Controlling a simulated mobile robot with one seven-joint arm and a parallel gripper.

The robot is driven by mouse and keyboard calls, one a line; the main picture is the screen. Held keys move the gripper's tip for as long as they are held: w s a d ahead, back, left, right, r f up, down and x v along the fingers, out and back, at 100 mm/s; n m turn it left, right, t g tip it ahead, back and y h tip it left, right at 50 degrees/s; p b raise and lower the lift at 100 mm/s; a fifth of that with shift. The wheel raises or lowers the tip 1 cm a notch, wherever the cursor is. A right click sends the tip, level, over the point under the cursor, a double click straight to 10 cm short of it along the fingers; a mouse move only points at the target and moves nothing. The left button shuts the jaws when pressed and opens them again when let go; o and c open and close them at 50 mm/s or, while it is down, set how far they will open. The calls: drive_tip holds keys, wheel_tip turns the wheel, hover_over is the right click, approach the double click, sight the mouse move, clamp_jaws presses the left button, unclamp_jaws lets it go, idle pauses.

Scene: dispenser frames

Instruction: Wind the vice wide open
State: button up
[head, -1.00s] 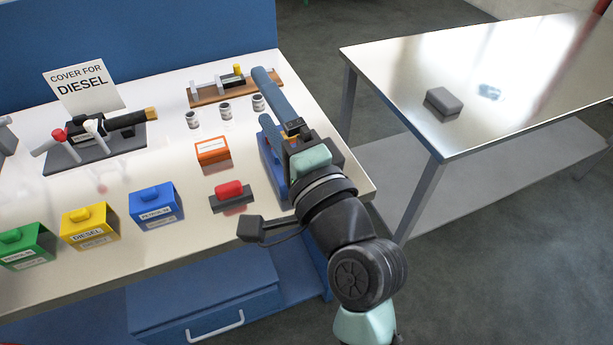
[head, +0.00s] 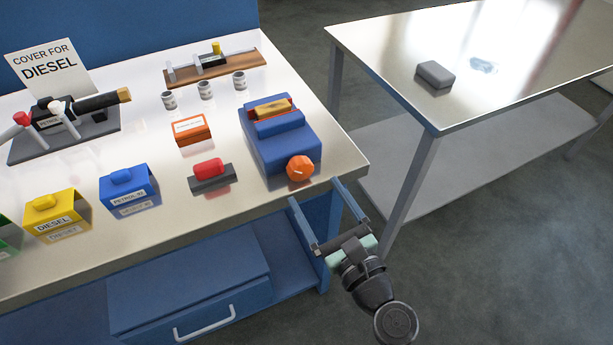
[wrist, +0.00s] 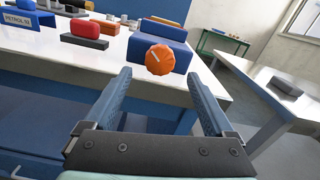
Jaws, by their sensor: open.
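The vice is a blue block (head: 277,137) at the right front corner of the workbench, with a brass-coloured piece (head: 272,109) between red-edged jaws on top. Its orange knob (head: 300,168) faces the bench's front edge and carries a pale mark. The knob also shows ahead of my gripper in the wrist view (wrist: 160,59). My gripper (head: 318,195) is open and empty, just off the bench's front edge, with its fingers pointing towards the knob. The knob lies beyond the fingertips and appears apart from them. How wide the vice jaws stand is hard to tell.
On the bench (head: 330,140) left of the vice are a red block on a dark base (head: 211,175), an orange box (head: 191,129) and several small cups. A metal table (head: 390,60) with a grey block (head: 434,76) stands to the right, across a floor gap.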

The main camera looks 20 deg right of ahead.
sight(303, 173)
drive_tip(key=w, duration=0.5)
drive_tip(key=shift+a, duration=0.1)
